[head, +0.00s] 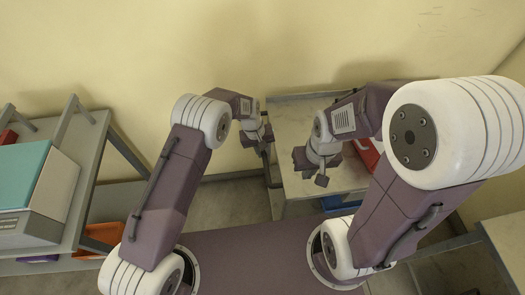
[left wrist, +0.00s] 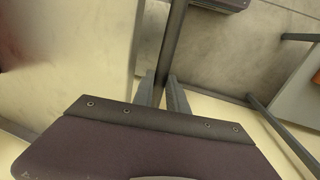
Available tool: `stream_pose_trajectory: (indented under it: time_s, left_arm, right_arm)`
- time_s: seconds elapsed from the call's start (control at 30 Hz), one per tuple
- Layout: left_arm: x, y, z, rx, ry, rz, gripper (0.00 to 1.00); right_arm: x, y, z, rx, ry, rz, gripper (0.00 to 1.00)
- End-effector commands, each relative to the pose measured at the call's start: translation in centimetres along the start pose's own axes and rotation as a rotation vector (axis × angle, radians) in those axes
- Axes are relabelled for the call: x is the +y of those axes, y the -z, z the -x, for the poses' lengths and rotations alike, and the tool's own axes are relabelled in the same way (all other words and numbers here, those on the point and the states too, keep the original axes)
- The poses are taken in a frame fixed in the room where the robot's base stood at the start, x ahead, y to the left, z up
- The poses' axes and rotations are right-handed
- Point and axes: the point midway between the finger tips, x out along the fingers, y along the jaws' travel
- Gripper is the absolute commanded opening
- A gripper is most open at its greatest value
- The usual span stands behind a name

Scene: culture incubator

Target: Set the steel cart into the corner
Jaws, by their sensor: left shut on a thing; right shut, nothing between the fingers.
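The steel cart (head: 296,112) stands against the back wall, right of the middle in the head view. Its pale grey top is partly covered by my right arm. My left gripper (head: 266,148) is at the cart's left edge, shut on a dark bar that looks like the cart's handle. In the left wrist view, the fingers (left wrist: 163,88) close around this bar (left wrist: 176,45). My right gripper (head: 320,172) is shut and empty above the cart's top. The room corner (head: 494,74) is at the upper right, beyond my right arm.
A red object (head: 368,154) is on the cart and a blue one (head: 334,203) is lower down. A grey shelf rack (head: 88,140) with a teal-topped device (head: 28,172) and an orange bin (head: 100,236) stands left. Another grey frame (head: 505,236) is at lower right.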

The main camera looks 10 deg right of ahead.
Motion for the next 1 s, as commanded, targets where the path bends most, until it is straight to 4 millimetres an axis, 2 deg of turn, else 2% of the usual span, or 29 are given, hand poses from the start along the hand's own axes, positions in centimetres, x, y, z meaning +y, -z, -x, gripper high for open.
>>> stream_pose_trajectory:
  time_s: [0.13, 0.17, 0.23, 0.57, 0.67, 0.9, 1.0]
  left_arm:
    - [0.3, 0.1, 0.1, 0.003, -0.006, 0.000, 0.00]
    - [0.4, 0.1, 0.1, 0.003, -0.006, 0.000, 0.21]
    - [0.3, 0.1, 0.1, 0.003, -0.006, 0.000, 0.40]
    - [0.2, 0.0, 0.3, 0.002, -0.004, 0.000, 0.40]
    - [0.3, 0.1, 1.7, 0.005, -0.005, 0.000, 0.40]
    - [0.4, 0.1, 6.9, 0.005, -0.004, -0.001, 0.40]
    - [0.4, 0.0, 8.3, 0.004, -0.004, -0.001, 0.40]
  right_arm:
    - [0.0, 0.0, 0.0, 0.000, 0.000, 0.000, 0.00]
    - [0.0, 0.0, 0.0, 0.000, 0.000, 0.000, 0.00]
    - [0.0, 0.0, 0.0, 0.000, 0.000, 0.000, 0.00]
    - [0.0, 0.0, 0.0, 0.000, 0.000, 0.000, 0.00]
    - [0.0, 0.0, -0.2, 0.000, 0.000, 0.000, 0.00]
    - [0.0, -0.1, -0.7, 0.000, 0.000, 0.000, 0.00]
    - [0.0, -0.1, -0.7, 0.000, 0.000, 0.000, 0.00]
